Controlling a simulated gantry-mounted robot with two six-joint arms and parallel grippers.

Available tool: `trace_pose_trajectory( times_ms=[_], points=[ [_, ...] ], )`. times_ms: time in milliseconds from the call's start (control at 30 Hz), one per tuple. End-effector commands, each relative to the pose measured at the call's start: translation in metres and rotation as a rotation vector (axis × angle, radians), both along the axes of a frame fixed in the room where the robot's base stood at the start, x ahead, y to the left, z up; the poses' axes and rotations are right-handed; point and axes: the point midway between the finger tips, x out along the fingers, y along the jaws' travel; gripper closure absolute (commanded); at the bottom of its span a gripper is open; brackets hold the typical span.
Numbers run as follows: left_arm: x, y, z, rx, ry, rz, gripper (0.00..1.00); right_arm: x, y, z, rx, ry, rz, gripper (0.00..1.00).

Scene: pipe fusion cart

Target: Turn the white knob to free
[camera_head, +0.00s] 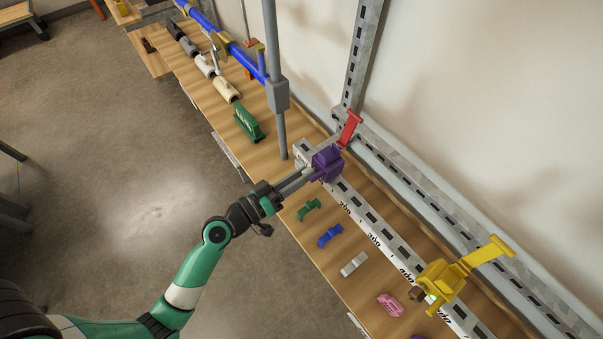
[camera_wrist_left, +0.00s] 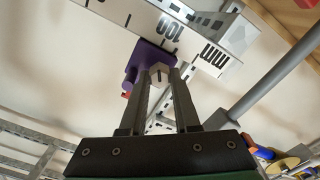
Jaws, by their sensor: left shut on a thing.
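The white knob (camera_wrist_left: 159,73) sits on the near side of the purple clamp (camera_wrist_left: 149,57). In the head view the purple clamp (camera_head: 328,162) stands on the ruled rail (camera_head: 362,211), with a red lever (camera_head: 350,127) behind it. My left gripper (camera_head: 308,176) reaches the clamp from the left. In the left wrist view its two fingers (camera_wrist_left: 160,82) are shut on the white knob, one on each side. The knob is hidden by the fingers in the head view. The knob's dark mark is too small to read. My right gripper is not in view.
A yellow clamp (camera_head: 440,281) stands farther along the rail. Green (camera_head: 309,209), blue (camera_head: 330,235), white (camera_head: 354,263) and pink (camera_head: 390,304) pieces lie on the wooden bench in front. A grey upright post (camera_head: 275,60) stands close beyond my left gripper.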

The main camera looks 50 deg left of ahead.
Motion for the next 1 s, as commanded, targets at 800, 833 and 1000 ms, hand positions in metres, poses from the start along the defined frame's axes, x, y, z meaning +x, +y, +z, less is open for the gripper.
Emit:
trace_pose_trajectory(
  times_ms=[800, 833, 1000],
  points=[
    [0.0, 0.001, 0.0, -0.773, 0.051, 0.001, 1.0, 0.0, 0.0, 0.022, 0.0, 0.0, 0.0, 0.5],
    [0.0, 0.001, 0.0, -0.802, 0.053, 0.0, 1.0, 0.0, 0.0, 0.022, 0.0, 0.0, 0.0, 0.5],
    [0.0, 0.001, -0.001, -0.963, 0.064, 0.001, 1.0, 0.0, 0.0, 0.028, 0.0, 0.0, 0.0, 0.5]
  ],
)
